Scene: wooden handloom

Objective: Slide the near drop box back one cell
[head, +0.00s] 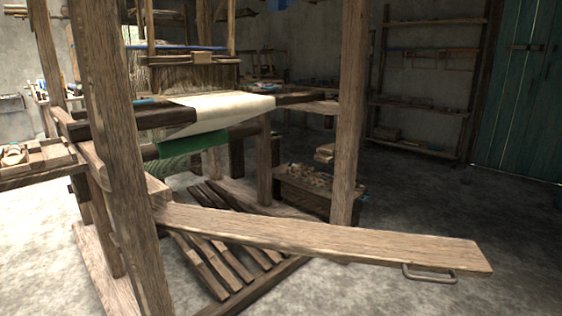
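The wooden handloom (112,110) stands at the left and middle, with thick brown posts. Pale cloth (225,108) is stretched across it, and green cloth (190,146) hangs below. I cannot tell for certain which part is the near drop box. A long wooden board (310,236) runs from the near left post out to the right, with a metal handle (430,273) under its right end. The near post hides parts of the loom's left side. Neither of my grippers shows.
Slatted treadles (225,248) lie low under the loom. A wooden box (300,192) with several small items stands behind the right post (350,120). A tray (42,159) is at the far left. Shelves (425,105) and a teal door (520,95) are at the back. Floor is clear at right.

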